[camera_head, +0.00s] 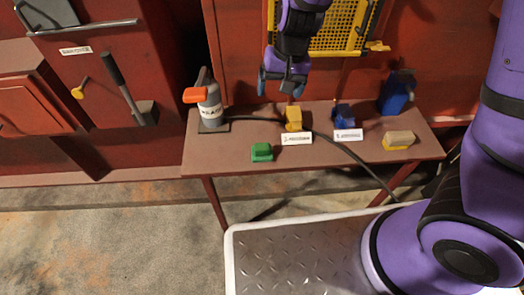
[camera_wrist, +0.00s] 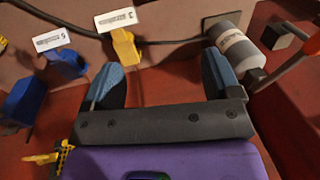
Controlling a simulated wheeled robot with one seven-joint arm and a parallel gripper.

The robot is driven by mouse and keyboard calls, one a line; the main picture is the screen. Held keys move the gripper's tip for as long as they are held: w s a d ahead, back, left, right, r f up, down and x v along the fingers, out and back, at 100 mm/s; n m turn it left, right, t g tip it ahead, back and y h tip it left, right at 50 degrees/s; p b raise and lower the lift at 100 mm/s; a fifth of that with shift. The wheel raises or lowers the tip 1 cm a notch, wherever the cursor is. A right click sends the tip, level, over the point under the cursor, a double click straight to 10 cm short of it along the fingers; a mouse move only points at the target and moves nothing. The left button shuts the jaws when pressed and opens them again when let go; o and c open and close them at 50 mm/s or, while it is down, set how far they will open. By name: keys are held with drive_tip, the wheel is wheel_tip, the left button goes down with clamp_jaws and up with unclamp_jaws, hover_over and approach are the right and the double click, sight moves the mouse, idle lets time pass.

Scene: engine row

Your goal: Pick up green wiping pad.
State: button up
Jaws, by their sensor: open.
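The green wiping pad (camera_head: 262,152) lies near the front edge of the reddish-brown table (camera_head: 215,163), left of the table's middle. I cannot make it out in the wrist view. My gripper (camera_head: 283,85) hangs above the back part of the table, behind the pad and higher than it. In the wrist view my gripper (camera_wrist: 160,85) shows its two blue fingers wide apart with nothing between them. It is open and empty.
A yellow block (camera_head: 293,118), a blue block (camera_head: 343,115), white labels, a blue container (camera_head: 397,92) and a yellow-and-beige sponge (camera_head: 399,140) are on the table. A black cable (camera_head: 345,152) crosses it. A yellow grille (camera_head: 340,30) is behind.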

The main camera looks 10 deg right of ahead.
drive_tip(key=h, duration=0.2)
hover_over(262, 146)
wheel_tip(262, 146, down, 12)
drive_tip(key=r, duration=0.1)
drive_tip(key=shift+f, duration=5.7)
drive_tip(key=c, duration=1.1)
drive_tip(key=shift+w+r, duration=0.1)
